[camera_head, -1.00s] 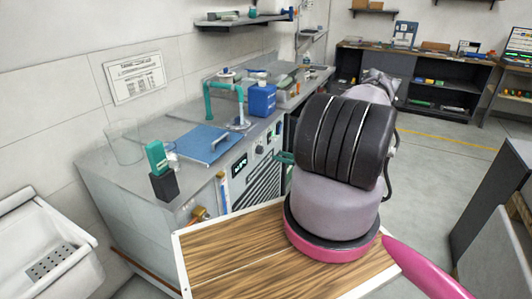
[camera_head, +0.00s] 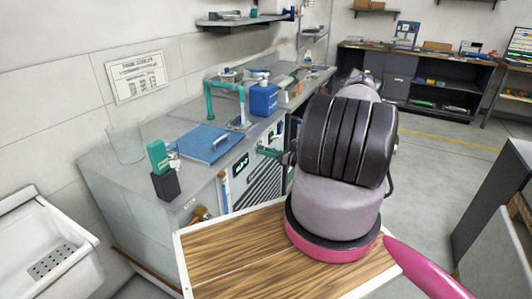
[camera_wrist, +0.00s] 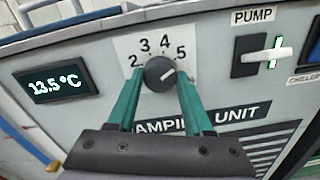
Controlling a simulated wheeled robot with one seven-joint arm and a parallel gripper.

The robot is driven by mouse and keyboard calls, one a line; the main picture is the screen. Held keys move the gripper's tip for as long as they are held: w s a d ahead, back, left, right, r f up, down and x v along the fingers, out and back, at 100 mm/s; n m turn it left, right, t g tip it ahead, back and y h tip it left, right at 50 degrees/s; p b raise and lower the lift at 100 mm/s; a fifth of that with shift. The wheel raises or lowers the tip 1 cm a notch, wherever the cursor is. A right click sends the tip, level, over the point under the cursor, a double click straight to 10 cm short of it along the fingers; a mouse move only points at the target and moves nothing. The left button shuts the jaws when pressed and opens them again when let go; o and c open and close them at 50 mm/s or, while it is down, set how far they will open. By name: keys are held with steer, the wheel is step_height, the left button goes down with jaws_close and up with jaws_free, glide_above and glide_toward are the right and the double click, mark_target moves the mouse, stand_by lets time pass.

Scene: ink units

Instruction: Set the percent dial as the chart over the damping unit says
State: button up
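The damping unit's grey front panel bears a dark round dial (camera_wrist: 160,73) with the numbers 2 to 5 visible around it. A pale mark on the knob slants toward the upper right, roughly toward the 5. My gripper (camera_wrist: 157,84) has its green fingers on either side of the dial, apart from each other; firm contact with the knob cannot be told. In the head view my gripper (camera_head: 268,152) is at the panel, mostly hidden by my arm. A chart (camera_head: 138,75) hangs on the wall above the counter; its text is too small to read.
Left of the dial, a display (camera_wrist: 57,81) reads 13.5 °C. Right of it is the pump switch (camera_wrist: 262,56). The label "DAMPING UNIT" (camera_wrist: 205,116) is partly covered by my fingers. A blue folder (camera_head: 209,143) and blue canister (camera_head: 263,99) are on the counter.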

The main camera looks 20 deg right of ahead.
jaws_close()
steer(key=shift+n, duration=3.8)
steer(key=o, duration=0.9)
jaws_free()
steer(key=shift+c, duration=0.2)
steer(key=shift+s+d, duration=0.1)
steer(key=shift+d, duration=0.05)
